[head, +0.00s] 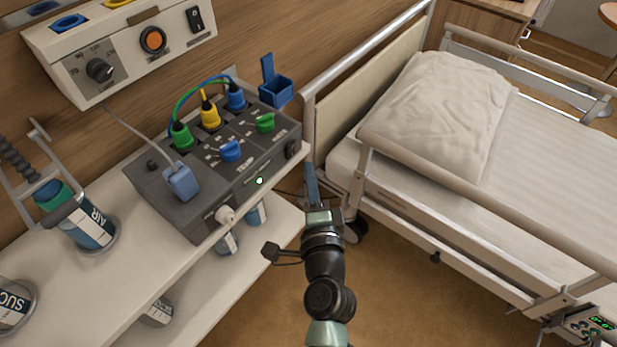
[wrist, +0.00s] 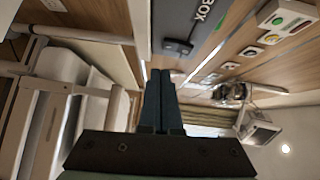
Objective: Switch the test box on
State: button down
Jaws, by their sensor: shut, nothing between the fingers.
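The test box is a dark grey box (head: 205,208) on the white shelf, with green, yellow and blue plugs and blue and green knobs on top. A black rocker switch (head: 291,149) sits at the right of its front face. In the wrist view a dark panel lettered "BOX" (wrist: 200,22) carries a black switch (wrist: 177,48), ahead of the fingertips. The switch position is too small to tell. My gripper (head: 311,172) is shut and empty, just right of the box's right end, apart from it in the head view. It also shows in the wrist view (wrist: 165,73).
A bed with a rail (head: 470,180) stands close on the right. The white shelf (head: 105,262) holds bottles, including one marked AIR (head: 92,230). A blue holder (head: 276,92) stands behind the box. A wall unit (head: 125,62) hangs above. Floor shows between shelf and bed.

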jog(key=s+d+b, duration=0.2)
jog(key=s, duration=0.8)
jog(key=shift+s+f, duration=0.15)
jog(key=shift+f, duration=0.3)
jog(key=shift+d, duration=0.1)
